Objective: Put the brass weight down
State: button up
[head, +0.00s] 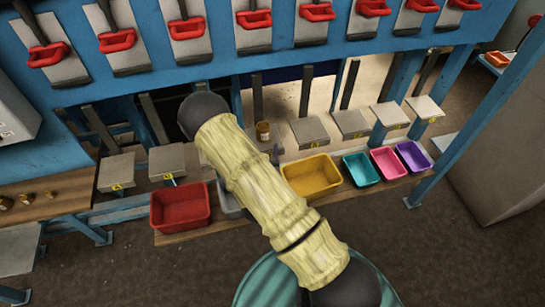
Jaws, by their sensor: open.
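A small brass weight (263,131) stands upright, just past the upper edge of my sleeved arm. It is in front of a dark post between the blue legs of the rack. What it rests on is hidden by my arm. My gripper is hidden behind the arm. A small dark grey piece (277,153) shows beside the arm below the weight, and I cannot tell what it is. More small brass pieces (27,199) lie on the wooden table (70,187) at the left.
A wooden bench holds red (180,206), yellow (311,177), teal (361,169), pink (389,162) and purple (413,156) bins. A grey bin is partly hidden. Grey plates (308,132) stand behind. Red-handled spouts (187,28) hang above; a blue post (490,110) stands right.

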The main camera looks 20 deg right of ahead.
jog(key=s+d+r+n+g+y, duration=0.2)
jog(key=s+r+g+y, duration=0.3)
jog(key=s+r+g, duration=0.9)
jog(key=s+n, duration=0.1)
jog(key=s, duration=0.3)
jog(key=shift+s+d+r+n, duration=0.3)
jog(key=shift+d+r, duration=0.05)
jog(key=shift+r, duration=0.05)
dwell(0.8)
jog(key=shift+c, duration=0.6)
jog(key=shift+c, duration=0.4)
